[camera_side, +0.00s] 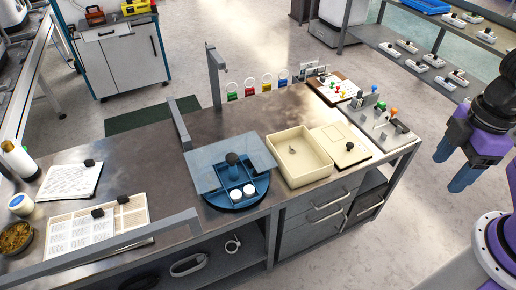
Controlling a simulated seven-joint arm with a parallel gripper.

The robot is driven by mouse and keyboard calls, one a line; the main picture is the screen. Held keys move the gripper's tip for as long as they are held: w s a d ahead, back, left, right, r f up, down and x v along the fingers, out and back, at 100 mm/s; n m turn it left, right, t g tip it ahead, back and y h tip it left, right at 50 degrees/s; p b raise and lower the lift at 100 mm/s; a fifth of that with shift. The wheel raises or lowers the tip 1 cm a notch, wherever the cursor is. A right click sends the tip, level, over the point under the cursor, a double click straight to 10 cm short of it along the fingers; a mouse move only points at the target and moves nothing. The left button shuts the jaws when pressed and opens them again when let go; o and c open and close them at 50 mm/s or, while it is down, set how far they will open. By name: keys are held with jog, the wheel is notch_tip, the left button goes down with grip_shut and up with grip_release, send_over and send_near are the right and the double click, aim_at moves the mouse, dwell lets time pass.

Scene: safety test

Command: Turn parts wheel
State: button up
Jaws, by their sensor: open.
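The parts wheel (253,199) is a round blue tray with compartments on the metal table. Two white round parts stand in its front compartments. A clear, bluish sheet (204,168) covers the wheel's back part, which shows only dimly. My gripper (452,168), with blue fingers on a purple body, is at the far right, off the table's right end and well apart from the wheel. It is open and empty.
A cream bin (316,160) holding a small item stands right of the wheel, with a lid-like cream board (339,158) beside it. A board with coloured knobs (389,130) is at the right end. Grey posts (180,124) rise from the table. Papers (72,181) lie left.

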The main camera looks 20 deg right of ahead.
jog(key=w+a+m+t+y, duration=0.1)
jog(key=w+a+m+y, duration=0.1)
jog(key=w+a, duration=1.4)
jog(key=m+t, duration=0.1)
jog(key=t, duration=0.1)
send_near(232, 156)
jog(key=shift+y, duration=0.4)
jog(key=x, duration=0.8)
jog(key=shift+d+f, duration=0.15)
jog(key=shift+f, duration=0.2)
jog(key=shift+c, duration=0.3)
grip_shut()
